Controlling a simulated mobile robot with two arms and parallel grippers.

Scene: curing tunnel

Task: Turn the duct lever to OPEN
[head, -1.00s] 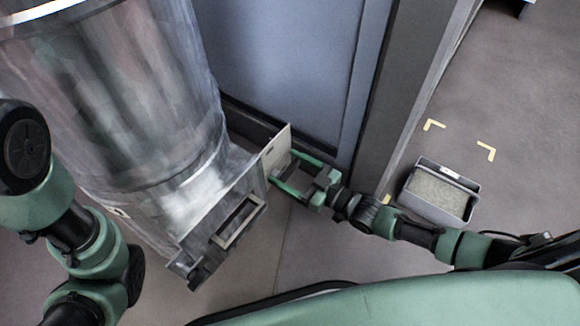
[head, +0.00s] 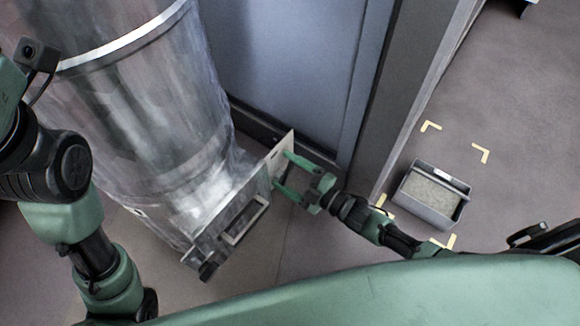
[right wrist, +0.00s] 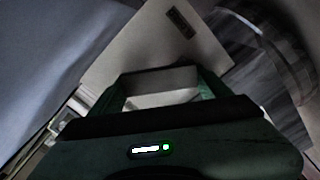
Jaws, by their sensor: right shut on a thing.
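The duct (head: 140,110) is a large shiny metal cylinder at the left of the head view, with a boxy lower end. A pale upright plate (head: 279,150) stands on the side of that end; the right wrist view shows it with a small dark label (right wrist: 180,22). My right gripper (head: 281,172) is at this plate, its green fingers pointing at it. In the right wrist view a pale block (right wrist: 160,80), apparently the duct lever's handle, lies between the fingers, and the gripper is shut on it. The lever's marks cannot be read. My left arm shows at the left, its gripper out of view.
A grey bin (head: 432,196) with pale, grainy contents stands on the floor at the right, among yellow corner marks (head: 480,153). A blue-grey panel (head: 290,70) with a dark post (head: 395,90) rises behind the plate. The floor around the bin is largely clear.

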